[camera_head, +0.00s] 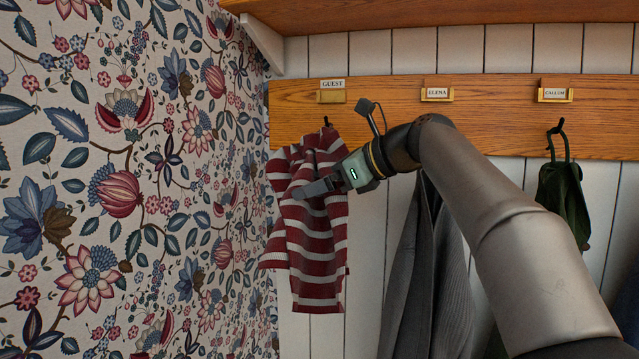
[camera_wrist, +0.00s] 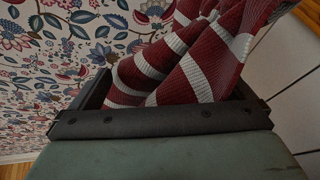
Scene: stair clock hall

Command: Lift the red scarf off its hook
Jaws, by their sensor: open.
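The red scarf with pale stripes (camera_head: 318,255) hangs in folds from the dark hook (camera_head: 326,121) under the GUEST label, at the left end of the wooden rail. My gripper (camera_head: 306,190) is at the scarf's upper part, reaching in from the right. In the wrist view the scarf (camera_wrist: 205,60) fills the space between the fingers of my gripper (camera_wrist: 165,90). The jaws are open, with the scarf's folds between them. The fingertips are partly hidden by cloth, and I cannot tell whether they touch it.
The wooden rail (camera_head: 390,115) runs right, with ELENA (camera_head: 437,94) and CALLUM (camera_head: 555,94) labels. A grey coat (camera_head: 425,280) hangs behind my arm, and a green item (camera_head: 565,190) hangs further right. A shelf (camera_head: 430,14) is above. Floral wallpaper (camera_head: 120,180) borders the scarf's left.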

